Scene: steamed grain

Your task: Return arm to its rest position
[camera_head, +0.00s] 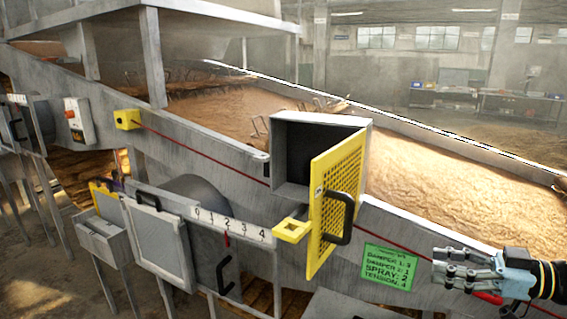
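My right gripper (446,270) is at the lower right, its arm coming in from the right edge. Its grey metal fingers point left, in front of the machine's side wall and just right of a green note (389,274). No object shows in the fingers. The gap between the fingertips is too small to make out, so I cannot tell open from shut. A red part (488,297) shows just below the gripper; whether they touch is unclear. My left gripper is not in view.
A yellow mesh door (336,200) with a black handle stands open on a grey box (291,152), left of the gripper. A yellow bracket (292,230) juts out beside it. Brown grain (430,190) fills the long trough behind. A numbered scale (229,223) is at centre-left.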

